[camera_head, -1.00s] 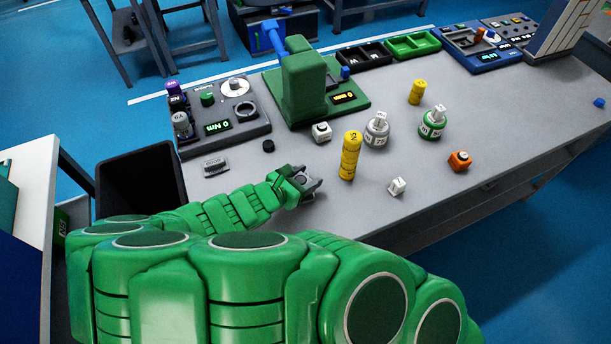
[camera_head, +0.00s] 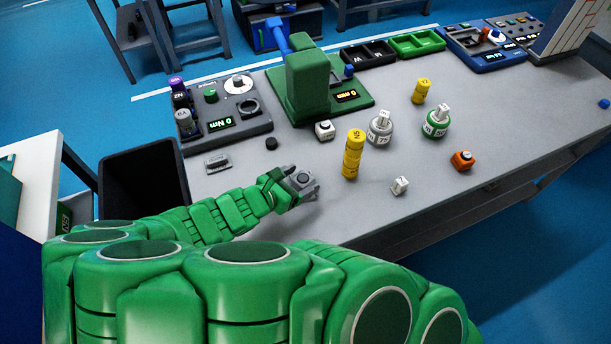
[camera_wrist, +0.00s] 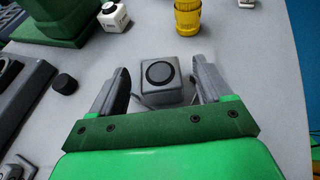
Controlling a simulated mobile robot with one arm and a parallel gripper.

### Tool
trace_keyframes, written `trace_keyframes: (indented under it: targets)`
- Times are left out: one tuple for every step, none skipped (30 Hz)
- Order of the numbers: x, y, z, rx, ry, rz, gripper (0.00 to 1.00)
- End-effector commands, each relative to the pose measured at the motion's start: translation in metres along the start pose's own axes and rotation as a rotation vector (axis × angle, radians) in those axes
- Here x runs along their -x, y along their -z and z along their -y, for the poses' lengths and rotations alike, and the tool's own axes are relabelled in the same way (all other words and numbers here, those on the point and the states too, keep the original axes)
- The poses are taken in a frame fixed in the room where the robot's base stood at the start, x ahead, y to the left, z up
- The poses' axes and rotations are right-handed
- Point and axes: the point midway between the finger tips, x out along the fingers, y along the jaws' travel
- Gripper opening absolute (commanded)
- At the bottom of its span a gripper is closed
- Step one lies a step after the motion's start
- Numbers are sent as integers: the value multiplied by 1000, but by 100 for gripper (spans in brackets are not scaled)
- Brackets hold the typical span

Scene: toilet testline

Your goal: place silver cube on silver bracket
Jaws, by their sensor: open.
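The silver cube (camera_wrist: 160,81), with a dark round spot on top, sits on the table between my gripper's two fingers in the wrist view. It also shows, partly covered by the fingers, in the head view (camera_head: 302,177). My gripper (camera_wrist: 160,88) is open, with a gap to the cube on each side; it shows in the head view (camera_head: 304,186) low over the table's front part. A small grey ribbed piece (camera_head: 217,162), which looks like the silver bracket, lies on the table left of my gripper. Its shape is hard to make out.
A yellow cylinder stack (camera_head: 353,154) stands right of my gripper. A small black knob (camera_head: 271,144) is behind. A black bin (camera_head: 146,178) is at the table's left edge.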

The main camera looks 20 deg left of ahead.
Motion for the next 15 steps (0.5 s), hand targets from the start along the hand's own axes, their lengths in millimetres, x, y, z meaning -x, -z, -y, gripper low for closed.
trace_keyframes:
  targets:
    - [7,1,-1,0,-3,-2,79]
    - [11,1,0,0,-3,-2,79]
    - [15,0,0,0,-2,-1,79]
    - [18,0,0,0,-2,0,79]
    - [21,0,0,1,-2,1,79]
    - [24,0,0,0,-1,1,79]
    - [27,0,0,0,0,1,79]
    - [29,0,0,0,0,1,79]
    - [31,0,0,0,1,1,79]
    - [32,0,0,0,1,1,79]
    - [34,0,0,0,1,1,79]
    - [35,0,0,0,1,1,79]
    - [35,0,0,-1,1,1,79]
    - [36,0,0,-1,1,0,79]
    - [36,0,0,-1,1,1,79]
